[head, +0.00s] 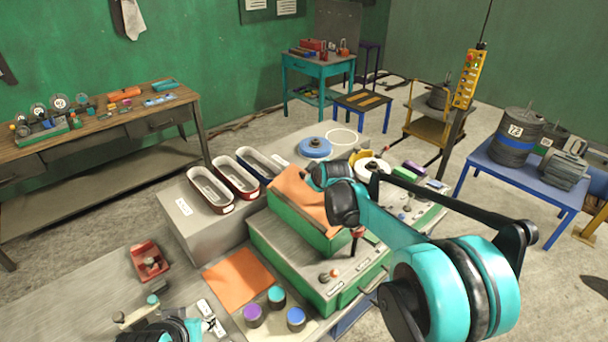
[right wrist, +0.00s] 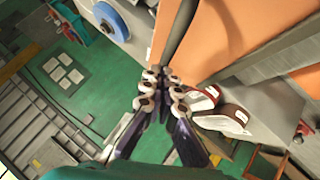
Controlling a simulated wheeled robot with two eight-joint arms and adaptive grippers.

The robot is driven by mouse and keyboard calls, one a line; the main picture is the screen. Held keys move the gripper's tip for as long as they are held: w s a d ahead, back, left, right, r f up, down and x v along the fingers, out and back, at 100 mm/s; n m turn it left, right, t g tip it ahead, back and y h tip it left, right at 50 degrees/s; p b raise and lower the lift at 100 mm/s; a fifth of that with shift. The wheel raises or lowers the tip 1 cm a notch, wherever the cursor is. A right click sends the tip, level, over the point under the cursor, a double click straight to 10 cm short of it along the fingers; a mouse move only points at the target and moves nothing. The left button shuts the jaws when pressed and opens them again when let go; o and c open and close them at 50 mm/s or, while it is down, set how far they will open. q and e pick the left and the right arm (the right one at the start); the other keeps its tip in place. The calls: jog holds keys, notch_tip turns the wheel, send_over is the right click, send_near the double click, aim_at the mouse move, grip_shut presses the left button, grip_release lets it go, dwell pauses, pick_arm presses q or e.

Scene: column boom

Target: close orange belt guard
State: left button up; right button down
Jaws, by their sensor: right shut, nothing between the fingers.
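The orange belt guard (head: 293,190) shows as a sloped orange panel on top of the green machine (head: 290,258) in the head view. My right arm's wrist hides its right part, so I cannot tell how far open it stands. Large orange surfaces, likely the guard (right wrist: 245,32), fill the top of the right wrist view, with a dark bar across them. My right gripper (right wrist: 162,98) is shut and empty, its fingertips close to the orange surface. I cannot tell whether they touch. In the head view its fingers are hidden behind the wrist. My left gripper is not clearly in view.
Three long trays (head: 236,176) stand on a grey block left of the guard. A flat orange sheet (head: 238,278), several round pots (head: 276,296) and a red bin (head: 150,262) lie in front. A blue disc (head: 315,147) is behind. A red-knobbed lever (head: 357,234) rises beside my wrist.

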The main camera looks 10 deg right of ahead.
jog(key=shift+w+d+f+m+g+y, duration=0.25)
jog(key=shift+w+d+f+g+y, duration=0.1)
jog(key=shift+d+f+y, duration=0.15)
jog(key=shift+w+d+f+m+g+y, duration=0.25)
jog(key=shift+w+d+f+g+y, duration=0.1)
jog(key=shift+d+f+y, duration=0.15)
jog(key=shift+w+d+f, duration=0.15)
jog(key=shift+d+f, duration=0.05)
jog(key=shift+f, duration=0.3)
jog(key=shift+r, duration=0.3)
jog(key=r+p, duration=0.2)
jog(key=r, duration=0.1)
jog(key=shift+a, duration=0.35)
jog(key=p+v, duration=0.1)
jog(key=v, duration=0.9)
jog(key=s+f+m+h+b, duration=0.1)
jog(key=s+f+m+b, duration=0.1)
jog(key=s+f+b, duration=0.2)
jog(key=s+d+f+m+g+h+b, duration=0.1)
jog(key=s+f+m+b, duration=0.2)
jog(key=s+f, duration=0.7)
jog(key=s+f+m+g+h+b, duration=0.1)
jog(key=s+f+m+b, duration=0.2)
jog(key=s, duration=1.8)
notch_tip(320, 180, down, 4)
jog(key=b, duration=0.3)
jog(key=shift+s+d, duration=0.35)
